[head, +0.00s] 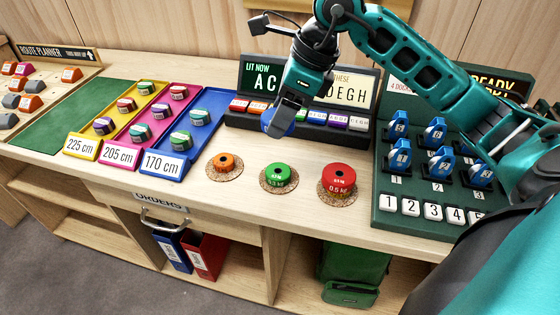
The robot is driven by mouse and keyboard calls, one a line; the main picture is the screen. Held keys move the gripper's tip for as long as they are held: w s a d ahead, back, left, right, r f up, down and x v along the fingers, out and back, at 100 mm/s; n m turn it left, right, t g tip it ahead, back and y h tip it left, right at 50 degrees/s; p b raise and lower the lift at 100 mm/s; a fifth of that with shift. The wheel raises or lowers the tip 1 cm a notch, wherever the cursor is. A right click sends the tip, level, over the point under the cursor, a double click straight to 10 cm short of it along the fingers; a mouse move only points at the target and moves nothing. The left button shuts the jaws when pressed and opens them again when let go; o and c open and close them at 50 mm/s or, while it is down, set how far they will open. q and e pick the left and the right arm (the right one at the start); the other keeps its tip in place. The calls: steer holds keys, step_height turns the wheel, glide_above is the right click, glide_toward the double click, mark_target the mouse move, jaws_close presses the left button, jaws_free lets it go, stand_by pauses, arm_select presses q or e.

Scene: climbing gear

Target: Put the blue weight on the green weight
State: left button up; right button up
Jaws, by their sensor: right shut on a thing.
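The green weight (278,174) stands on a round cork mat on the counter, between a small orange weight (226,162) and a larger red weight (338,179). My right gripper (280,122) comes in from the right and points down, above and behind the green weight. It is shut on the blue weight (282,127), which is mostly hidden by the fingers. The blue weight appears apart from the green one. My left gripper is not in view.
Coloured trays with rolled items, such as the blue tray (208,122), lie at the left. A green rack (412,222) with blue devices stands at the right. A sign stand with coloured blocks (316,118) is behind my gripper. Bare counter lies around the weights.

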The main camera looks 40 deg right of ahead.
glide_above(274, 170)
steer(key=s+d, duration=0.1)
step_height(274, 170, down, 6)
steer(key=shift+s+f, duration=0.1)
steer(key=shift+f+b, duration=0.45)
steer(key=shift+f, duration=2)
steer(key=shift+f, duration=0.1)
steer(key=o, duration=0.9)
steer(key=shift+f, duration=0.1)
steer(key=o, duration=0.5)
